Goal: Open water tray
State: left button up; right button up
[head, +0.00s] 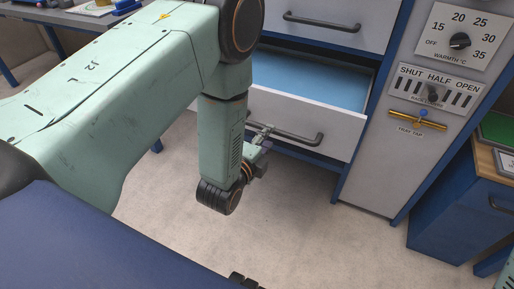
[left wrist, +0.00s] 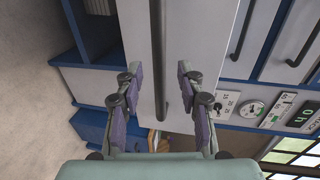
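The water tray appears to be the white-fronted drawer (head: 338,128) with a light blue inside, standing pulled out of the blue-framed cabinet. Its dark bar handle (head: 301,137) runs along the front. My left gripper (head: 262,139) is at the left end of this handle in the head view, partly hidden by my arm. In the left wrist view the fingers of my left gripper (left wrist: 159,88) are spread apart, with the handle (left wrist: 158,45) in the gap between them and space on both sides. My right gripper is not in view.
A closed drawer (head: 330,18) sits above the open one. To the right is a grey panel with a warmth knob (head: 460,41), a vent slider (head: 433,93) and a brass tray tap (head: 418,119). A blue cabinet (head: 456,205) stands at the right. The floor (head: 310,235) in front is clear.

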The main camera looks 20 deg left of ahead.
pick_arm(q)
jog(key=v, duration=0.6)
dwell(0.4)
jog(key=s+a+f+n+g, duration=0.1)
jog(key=s+f+n+g, duration=0.7)
jog(key=s+f+n, duration=0.45)
jog(key=s+f+n+g, duration=0.1)
jog(key=s+n+g, duration=0.2)
jog(key=s, duration=0.5)
jog(key=s+f+n+g, duration=0.2)
jog(key=s+n+g, duration=0.1)
jog(key=s, duration=0.5)
jog(key=shift+s+a+f+g+y, duration=0.3)
jog(key=shift+s+a+g, duration=0.15)
jog(key=shift+g, duration=0.35)
jog(key=shift+w+a, duration=0.1)
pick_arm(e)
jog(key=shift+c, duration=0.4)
